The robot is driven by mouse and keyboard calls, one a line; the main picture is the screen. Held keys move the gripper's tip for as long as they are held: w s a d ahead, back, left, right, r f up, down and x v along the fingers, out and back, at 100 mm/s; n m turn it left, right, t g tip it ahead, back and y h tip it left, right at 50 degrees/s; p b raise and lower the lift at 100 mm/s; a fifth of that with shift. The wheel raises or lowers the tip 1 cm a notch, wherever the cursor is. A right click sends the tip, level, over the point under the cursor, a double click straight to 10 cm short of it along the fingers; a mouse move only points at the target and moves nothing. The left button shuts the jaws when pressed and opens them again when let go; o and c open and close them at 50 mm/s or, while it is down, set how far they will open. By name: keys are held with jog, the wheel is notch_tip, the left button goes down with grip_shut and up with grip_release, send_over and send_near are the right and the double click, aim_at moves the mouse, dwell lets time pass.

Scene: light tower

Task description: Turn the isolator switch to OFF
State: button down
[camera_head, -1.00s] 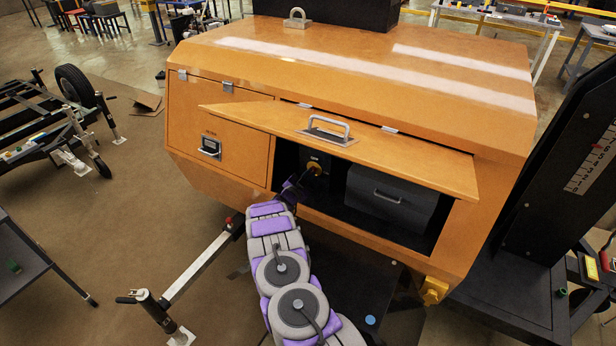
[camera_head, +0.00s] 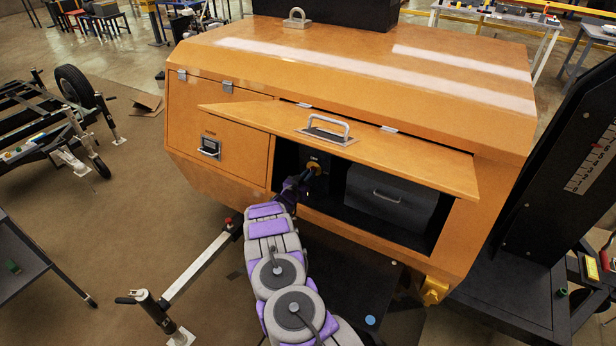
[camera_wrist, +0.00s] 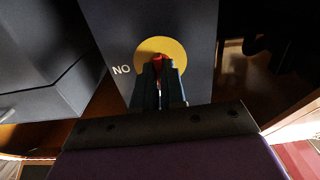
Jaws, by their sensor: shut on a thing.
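The isolator switch is a red handle (camera_wrist: 160,62) on a round yellow plate (camera_wrist: 176,48), mounted on a dark box (camera_wrist: 198,25). White letters beside the plate read "NO" in the wrist view, which looks like ON upside down. My gripper (camera_wrist: 160,72) is shut on the red handle, one dark finger on each side. The fingers hide much of the handle, so its exact angle is hard to tell. In the head view, my gripper (camera_head: 306,178) reaches into the open orange compartment, and little of the switch shows.
The orange hatch (camera_head: 400,160) is raised above my arm, with a grey handle on it. A dark drawer-like box (camera_head: 390,198) sits right of the switch. The closed orange door (camera_head: 225,150) is to the left. The compartment edges leave little room around my wrist.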

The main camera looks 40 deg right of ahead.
dwell(0.3)
jog(key=c, duration=1.2)
grip_release()
jog(key=p+v, duration=0.2)
jog(key=v, duration=1.5)
jog(key=shift+a+f, duration=0.2)
